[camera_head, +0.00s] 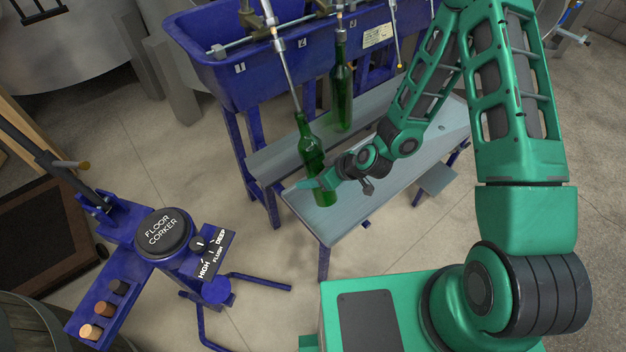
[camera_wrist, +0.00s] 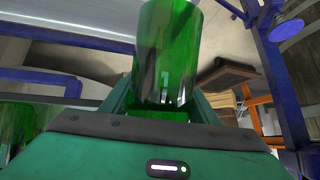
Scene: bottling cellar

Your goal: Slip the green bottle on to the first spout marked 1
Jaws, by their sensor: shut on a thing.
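The green bottle (camera_head: 311,150) is in my gripper (camera_head: 322,183), which is shut around its body. The bottle is close to upright, leaning a little, over the front of the grey bench. In the wrist view the bottle (camera_wrist: 168,45) stands between my fingers (camera_wrist: 165,110). The first spout (camera_head: 284,70), a thin metal tube, slants down from the blue trough near the plate marked 1 (camera_head: 239,68). Its lower end meets the bottle's mouth in the head view. I cannot tell whether the tip is inside the neck.
A second green bottle (camera_head: 341,98) stands on the grey bench (camera_head: 272,156) under the spout by plate 2. The blue trough (camera_head: 215,80) is behind. A blue floor corker (camera_head: 163,232) stands at the left, with open floor between it and the bench.

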